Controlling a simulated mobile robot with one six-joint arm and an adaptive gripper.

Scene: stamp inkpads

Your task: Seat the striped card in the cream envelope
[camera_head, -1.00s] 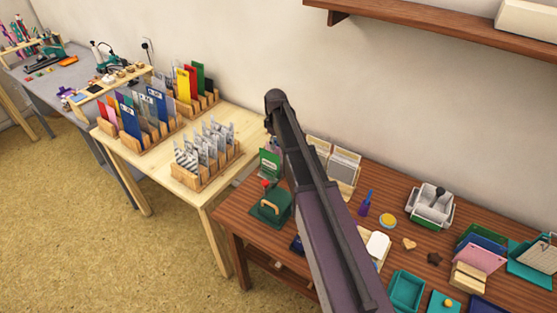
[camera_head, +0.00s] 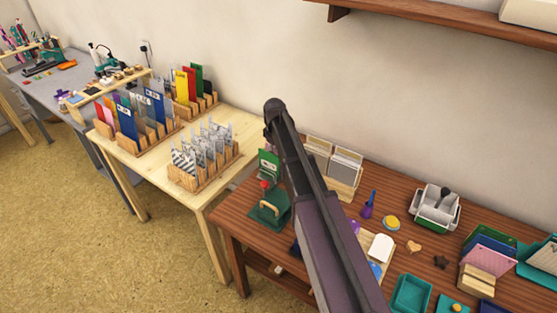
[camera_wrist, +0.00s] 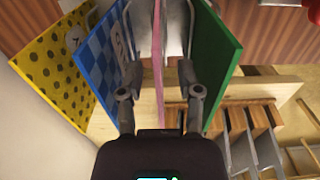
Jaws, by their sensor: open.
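In the wrist view my gripper (camera_wrist: 158,72) is open, its fingers on either side of a thin pink card (camera_wrist: 157,45) seen edge-on; whether they touch it I cannot tell. A blue checked card (camera_wrist: 100,62) and a yellow dotted card (camera_wrist: 52,72) stand to its left, a green card (camera_wrist: 214,65) to its right. Black-and-white striped cards (camera_head: 184,161) stand in a wooden rack on the pale table in the head view. I cannot single out the task's card or a cream envelope for certain. My gripper is hidden in the head view.
The pale table (camera_head: 243,127) also bears racks of coloured cards. The dark table (camera_head: 232,220) holds a green stamp press (camera_head: 270,207), a wooden holder with pale sheets (camera_head: 345,165) and a teal tray (camera_head: 411,294). A slotted wooden rack (camera_wrist: 262,122) shows in the wrist view.

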